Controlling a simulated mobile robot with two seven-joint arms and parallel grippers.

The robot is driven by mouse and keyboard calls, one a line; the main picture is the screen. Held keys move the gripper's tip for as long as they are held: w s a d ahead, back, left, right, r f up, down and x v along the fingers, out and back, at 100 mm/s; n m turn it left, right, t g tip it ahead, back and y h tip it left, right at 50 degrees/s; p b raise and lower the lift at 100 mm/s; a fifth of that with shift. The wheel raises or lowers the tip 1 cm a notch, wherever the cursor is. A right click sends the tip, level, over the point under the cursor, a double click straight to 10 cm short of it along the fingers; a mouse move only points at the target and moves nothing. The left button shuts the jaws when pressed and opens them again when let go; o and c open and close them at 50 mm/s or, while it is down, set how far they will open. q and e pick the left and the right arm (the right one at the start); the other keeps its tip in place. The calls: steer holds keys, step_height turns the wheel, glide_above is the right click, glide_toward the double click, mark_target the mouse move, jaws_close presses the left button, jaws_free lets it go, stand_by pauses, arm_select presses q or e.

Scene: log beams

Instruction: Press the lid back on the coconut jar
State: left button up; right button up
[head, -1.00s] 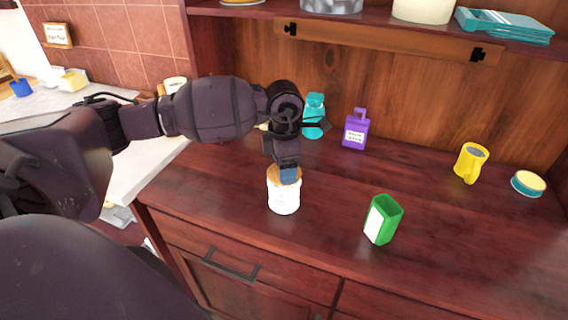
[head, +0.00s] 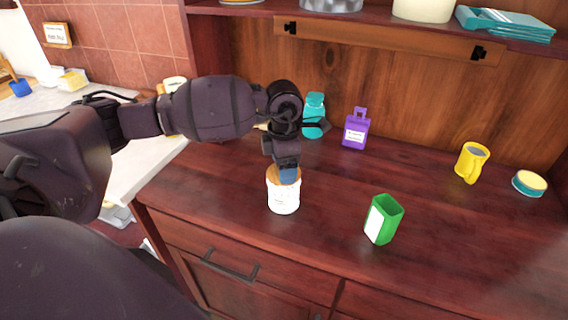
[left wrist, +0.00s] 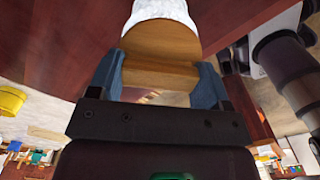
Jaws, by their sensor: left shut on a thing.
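The white coconut jar (head: 283,198) stands upright near the front left of the dark wooden counter. Its tan wooden lid (head: 272,176) is at the jar's mouth, partly hidden by my left gripper (head: 287,175). In the left wrist view the blue fingertips of my left gripper (left wrist: 157,85) are on both sides of the wooden lid (left wrist: 160,48), shut on it. The white jar (left wrist: 162,12) shows right against the lid there. I cannot tell whether the lid is fully seated. My right gripper is not in view.
An open green box (head: 383,220) stands to the right of the jar. A teal container (head: 314,118) and a purple container (head: 356,130) stand behind. A yellow mug (head: 471,162) and a round tin (head: 529,183) are at the right. The counter between them is clear.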

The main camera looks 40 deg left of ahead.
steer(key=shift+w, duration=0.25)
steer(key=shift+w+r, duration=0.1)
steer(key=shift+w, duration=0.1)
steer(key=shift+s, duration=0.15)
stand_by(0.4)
arm_select(q)
steer(key=o, duration=1)
steer(key=shift+c, duration=0.2)
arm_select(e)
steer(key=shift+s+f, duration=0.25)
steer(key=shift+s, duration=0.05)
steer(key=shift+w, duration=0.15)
